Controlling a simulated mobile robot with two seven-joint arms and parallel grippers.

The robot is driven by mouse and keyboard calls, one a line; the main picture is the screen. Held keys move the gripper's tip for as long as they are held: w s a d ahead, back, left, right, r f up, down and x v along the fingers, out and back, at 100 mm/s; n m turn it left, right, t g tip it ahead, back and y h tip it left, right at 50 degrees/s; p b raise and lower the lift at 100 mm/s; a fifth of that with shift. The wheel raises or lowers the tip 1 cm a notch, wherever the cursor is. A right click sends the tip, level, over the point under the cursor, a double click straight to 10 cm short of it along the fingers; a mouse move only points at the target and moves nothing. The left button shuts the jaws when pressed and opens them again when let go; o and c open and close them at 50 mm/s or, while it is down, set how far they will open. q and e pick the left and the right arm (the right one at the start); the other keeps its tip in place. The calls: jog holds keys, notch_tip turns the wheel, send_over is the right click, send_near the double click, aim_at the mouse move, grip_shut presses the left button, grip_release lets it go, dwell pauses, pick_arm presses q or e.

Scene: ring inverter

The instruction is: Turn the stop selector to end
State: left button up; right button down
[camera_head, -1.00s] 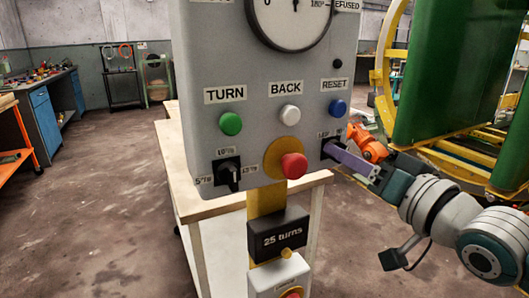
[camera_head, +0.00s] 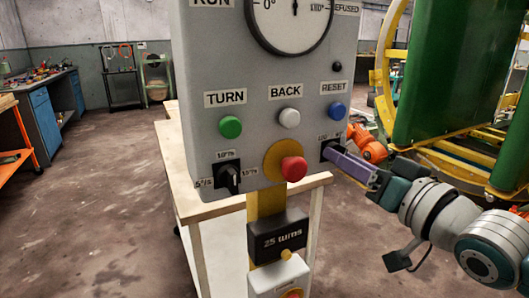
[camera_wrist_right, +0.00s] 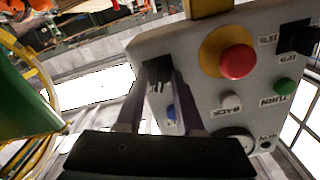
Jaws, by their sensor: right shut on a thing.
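The stop selector (camera_head: 327,147) is a small black knob plate at the lower right of the grey control panel (camera_head: 250,60), its label partly hidden and too small to read. My right gripper (camera_head: 332,155) reaches in from the right, its purple fingers at the selector and shut on its knob. In the wrist view the selector (camera_wrist_right: 157,68) shows between the tips of my right gripper (camera_wrist_right: 158,88). The knob's exact angle is hidden by the fingers. My left gripper is not in view.
A red button (camera_head: 294,168) on a yellow disc and another black selector (camera_head: 228,178) are left of the gripper. A blue RESET button (camera_head: 337,110) is just above. A green drum (camera_head: 440,70) in a yellow frame stands behind my right arm.

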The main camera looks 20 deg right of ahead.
jog(key=n+p, duration=0.1)
jog(key=n, duration=0.9)
jog(key=shift+n, duration=0.3)
dwell(0.4)
jog(key=c, duration=0.9)
grip_release()
jog(key=s, duration=0.6)
jog(key=s+p, duration=0.1)
jog(key=s, duration=0.3)
jog(key=shift+d, duration=0.4)
